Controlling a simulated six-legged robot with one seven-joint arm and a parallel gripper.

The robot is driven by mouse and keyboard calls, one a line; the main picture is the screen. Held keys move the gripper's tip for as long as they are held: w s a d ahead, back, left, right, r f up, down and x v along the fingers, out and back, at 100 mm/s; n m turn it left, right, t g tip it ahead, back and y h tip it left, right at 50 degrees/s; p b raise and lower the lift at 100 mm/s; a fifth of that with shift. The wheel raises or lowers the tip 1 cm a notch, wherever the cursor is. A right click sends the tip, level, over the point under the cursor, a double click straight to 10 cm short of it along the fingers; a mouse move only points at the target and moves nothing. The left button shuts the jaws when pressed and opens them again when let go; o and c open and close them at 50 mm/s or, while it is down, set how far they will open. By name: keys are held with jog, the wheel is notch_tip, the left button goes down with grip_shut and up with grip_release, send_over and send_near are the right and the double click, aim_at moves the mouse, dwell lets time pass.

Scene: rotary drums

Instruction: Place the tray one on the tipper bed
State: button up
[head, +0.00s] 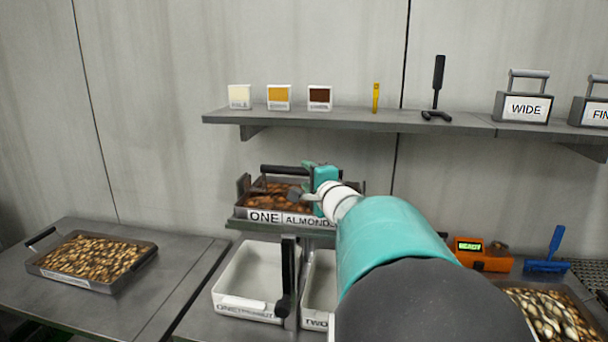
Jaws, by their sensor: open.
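Tray one (262,216), a dark tray labelled "ONE" and "ALMOND…", holds brown almonds and has a black bar handle along its back. It rests level, as far as I can see, on a raised grey platform (270,229) that looks like the tipper bed. A black upright lever (288,270) stands in front of the platform. My gripper (296,193) is open over the right part of the tray, close to the handle. I cannot tell whether the fingers touch the tray. My arm hides the tray's right end.
White bins marked "ONE" (246,282) and "TWO" (318,285) stand below the platform. Another filled tray (140,262) lies on the left table. An orange device (482,260), a blue tool (547,257) and a filled tray are at right. A shelf (350,121) runs above.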

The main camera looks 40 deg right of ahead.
jog(key=v, duration=0.8)
jog(key=shift+s+a, duration=0.1)
jog(key=shift+s, duration=0.15)
